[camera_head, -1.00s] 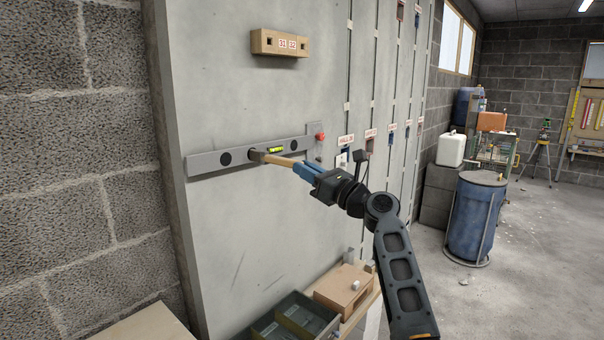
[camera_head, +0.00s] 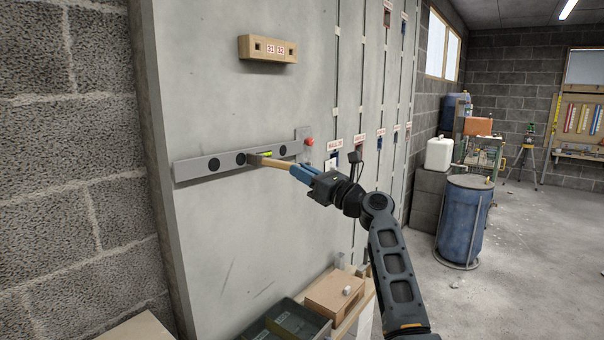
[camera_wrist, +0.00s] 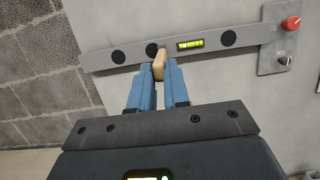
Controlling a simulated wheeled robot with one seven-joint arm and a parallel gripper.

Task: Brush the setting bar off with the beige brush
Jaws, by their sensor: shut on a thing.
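The setting bar (camera_head: 226,161) is a long grey bar on the pale wall panel, with black round spots and a yellow-green level vial. It also crosses the upper wrist view (camera_wrist: 205,45). The beige brush (camera_head: 274,163) points at the bar, its head at the bar's face between a black spot and the vial. I cannot tell whether the head touches. In the wrist view the brush (camera_wrist: 159,66) partly covers a black spot left of the vial. My gripper (camera_head: 301,173) has blue fingers shut on the brush handle; the fingers hide the handle's rear part.
A red knob (camera_head: 309,141) sits on a small plate at the bar's right end. A beige block marked 31 32 (camera_head: 268,50) is above the bar. Below stand a dark tray (camera_head: 296,322) and a wooden box (camera_head: 335,292). Open floor lies right, beyond a blue drum (camera_head: 465,220).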

